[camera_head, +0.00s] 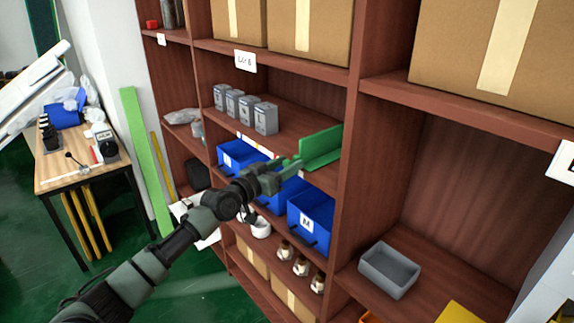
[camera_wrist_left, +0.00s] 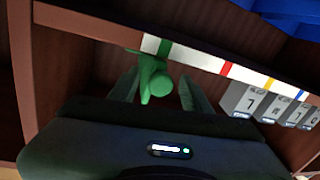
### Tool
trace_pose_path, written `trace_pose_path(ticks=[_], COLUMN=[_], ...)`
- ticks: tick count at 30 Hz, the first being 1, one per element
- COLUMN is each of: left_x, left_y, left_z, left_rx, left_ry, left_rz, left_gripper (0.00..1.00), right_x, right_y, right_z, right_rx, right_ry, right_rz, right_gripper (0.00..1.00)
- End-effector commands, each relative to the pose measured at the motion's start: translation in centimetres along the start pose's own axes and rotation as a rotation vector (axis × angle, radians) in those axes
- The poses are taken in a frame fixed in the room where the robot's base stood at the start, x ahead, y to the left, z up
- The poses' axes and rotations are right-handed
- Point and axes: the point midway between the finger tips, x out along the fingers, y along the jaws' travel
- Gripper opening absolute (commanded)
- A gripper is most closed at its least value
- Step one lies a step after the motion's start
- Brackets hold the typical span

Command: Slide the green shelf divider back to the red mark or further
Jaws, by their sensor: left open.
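The green shelf divider (camera_head: 321,148) stands at the right end of the middle shelf, by the upright. In the left wrist view its green knob (camera_wrist_left: 153,80) shows between my open fingers, closer to the left finger; contact is unclear. My left gripper (camera_head: 292,163) is at the shelf's front edge, at the divider's front end. The red mark (camera_wrist_left: 226,69) is on the white edge strip, to the right of the knob in the wrist view, past a green mark (camera_wrist_left: 165,47). The divider's rear part is hidden in the wrist view. My right gripper is out of view.
Several grey numbered boxes (camera_head: 265,118) stand on the same shelf, left of the divider, with bare shelf between. Blue bins (camera_head: 312,218) sit on the shelf below. A wooden upright (camera_head: 350,130) is close on the right. A grey tray (camera_head: 389,270) lies in the right bay.

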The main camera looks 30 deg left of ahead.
Motion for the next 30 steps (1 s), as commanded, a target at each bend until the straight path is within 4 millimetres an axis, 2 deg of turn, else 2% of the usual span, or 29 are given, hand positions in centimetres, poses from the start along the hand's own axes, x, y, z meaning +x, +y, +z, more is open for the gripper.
trace_pose_path(ticks=[12,15,20,30], left_x=[-6.0,-7.0,-7.6,-7.6], left_y=[-0.1,-0.1,0.0,-0.1], left_z=[0.4,0.2,0.0,0.0], left_rx=[0.001,0.000,-0.001,-0.001], left_ry=[-0.002,-0.001,0.000,0.001], left_rz=[-0.001,-0.001,0.000,0.000], left_gripper=[0.48,0.48,0.48,0.48], right_x=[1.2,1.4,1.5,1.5], right_y=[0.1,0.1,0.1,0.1], right_z=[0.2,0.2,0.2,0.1], right_rx=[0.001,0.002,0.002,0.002], right_ry=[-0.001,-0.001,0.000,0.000], right_rz=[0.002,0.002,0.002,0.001], right_gripper=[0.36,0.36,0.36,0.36])
